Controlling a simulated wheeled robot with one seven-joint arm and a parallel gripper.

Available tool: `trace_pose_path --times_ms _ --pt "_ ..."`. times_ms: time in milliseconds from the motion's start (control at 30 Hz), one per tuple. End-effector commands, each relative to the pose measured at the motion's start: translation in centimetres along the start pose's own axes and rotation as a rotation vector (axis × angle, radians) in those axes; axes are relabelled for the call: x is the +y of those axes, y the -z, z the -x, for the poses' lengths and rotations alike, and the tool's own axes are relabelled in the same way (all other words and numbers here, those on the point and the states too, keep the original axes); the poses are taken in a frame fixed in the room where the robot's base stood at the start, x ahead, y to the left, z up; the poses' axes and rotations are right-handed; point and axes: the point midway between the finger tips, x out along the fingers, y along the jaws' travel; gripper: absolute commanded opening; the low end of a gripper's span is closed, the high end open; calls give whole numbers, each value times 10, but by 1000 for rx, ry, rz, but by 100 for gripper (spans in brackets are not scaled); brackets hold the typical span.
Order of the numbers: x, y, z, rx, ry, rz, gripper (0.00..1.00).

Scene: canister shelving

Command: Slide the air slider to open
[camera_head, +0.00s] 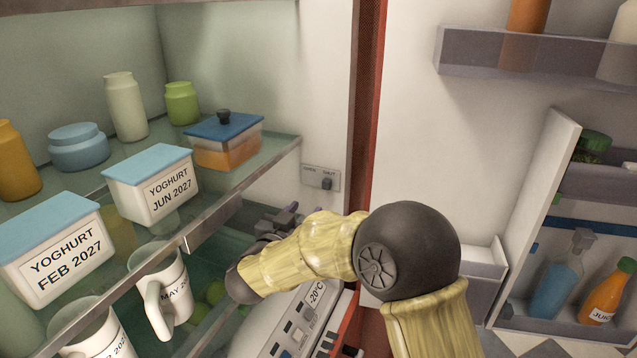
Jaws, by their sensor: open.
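The air slider is a small grey plate (308,180) on the fridge's inner side wall, lettered OPEN at left and SHUT at right. Its dark knob (327,184) sits at the right, under SHUT. My gripper (284,217) is open, below and to the left of the plate, apart from it and just under the glass shelf's level. It looks empty, though my wrist and arm partly hide it.
A glass shelf with a metal front edge (217,212) holds yoghurt tubs (150,187), a blue-lidded orange box (226,145) and jars. Mugs (160,290) stand below. A panel marked -20°C (300,320) lies beneath my arm. The open door (480,150) with bottle racks is at right.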

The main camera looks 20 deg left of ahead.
Motion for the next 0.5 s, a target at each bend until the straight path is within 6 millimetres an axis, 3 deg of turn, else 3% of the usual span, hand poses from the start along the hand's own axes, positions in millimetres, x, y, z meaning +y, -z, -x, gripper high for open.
trace_pose_path --times_ms 500 --pt "1 3 -92 -1 -4 -1 42"
